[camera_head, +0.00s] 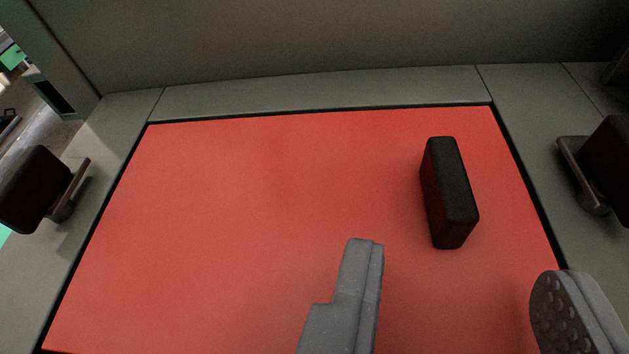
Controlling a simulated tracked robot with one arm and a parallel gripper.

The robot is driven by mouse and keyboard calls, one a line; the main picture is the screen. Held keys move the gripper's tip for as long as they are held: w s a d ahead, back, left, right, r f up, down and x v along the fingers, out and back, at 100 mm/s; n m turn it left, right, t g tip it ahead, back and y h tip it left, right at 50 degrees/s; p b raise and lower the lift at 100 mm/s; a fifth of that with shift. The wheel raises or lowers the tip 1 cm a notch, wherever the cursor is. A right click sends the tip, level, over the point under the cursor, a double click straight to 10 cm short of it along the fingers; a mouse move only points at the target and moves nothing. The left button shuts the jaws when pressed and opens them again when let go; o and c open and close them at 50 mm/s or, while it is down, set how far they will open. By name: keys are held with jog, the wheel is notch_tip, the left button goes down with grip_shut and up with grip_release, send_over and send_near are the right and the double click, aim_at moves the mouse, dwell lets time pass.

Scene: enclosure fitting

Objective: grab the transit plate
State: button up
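The transit plate appears to be the large flat red panel (250,190), set within a grey frame with a dark gap around its edge. A black block-shaped handle (448,192) stands up from the panel right of centre. My gripper (458,262) is open, its two grey fingers wide apart at the bottom of the view. The handle lies beyond the fingertips, between them in the picture and nearer the left finger. Nothing is between the fingers. The near edge of the panel is mostly cut off by the view.
A dark latch-like part with a flat tab (38,190) sits on the frame at left. A similar one (601,170) sits at right. Both tabs appear clear of the red panel. A grey wall (320,40) rises behind the panel. Open floor shows at far left.

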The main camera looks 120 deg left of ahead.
aim_at(451, 227)
jog(key=x, duration=0.3)
jog(key=shift+s+r+p, duration=0.1)
jog(key=shift+r+p, duration=0.05)
jog(key=shift+p, duration=0.15)
jog(key=shift+a+f, duration=0.25)
jog(key=shift+a, duration=0.25)
grip_shut()
notch_tip(451, 227, up, 7)
jog(key=shift+r+p, duration=0.1)
jog(key=shift+p, duration=0.5)
jog(key=shift+r+p, duration=1)
jog(key=shift+r, duration=0.45)
